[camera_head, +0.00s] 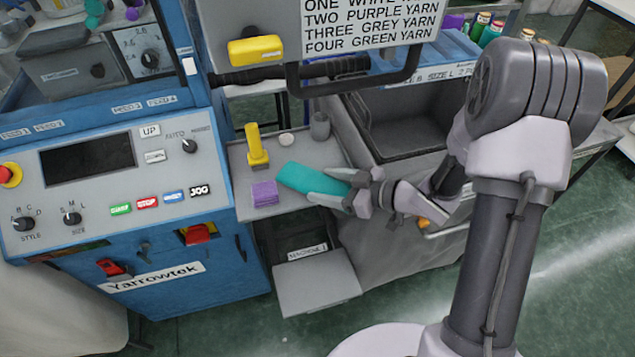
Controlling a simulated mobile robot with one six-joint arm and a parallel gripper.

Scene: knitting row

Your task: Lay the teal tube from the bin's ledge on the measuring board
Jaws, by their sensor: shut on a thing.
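The teal tube (300,178) is between the fingers of my gripper (320,186), which is shut on it. One end sticks out to the left over the grey ledge (238,170) beside the bin (404,115). The fingers hide part of the tube. I cannot tell whether the tube touches the ledge or is just above it. I cannot pick out a measuring board with certainty; a flat grey panel (317,285) sits lower down, in front of the ledge.
On the ledge are a yellow upright piece (256,150), a purple block (264,193), a small white round piece (286,139) and a grey cup (320,126). The blue machine (100,180) stands close on the left. A sign (370,25) and a dark bar hang above.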

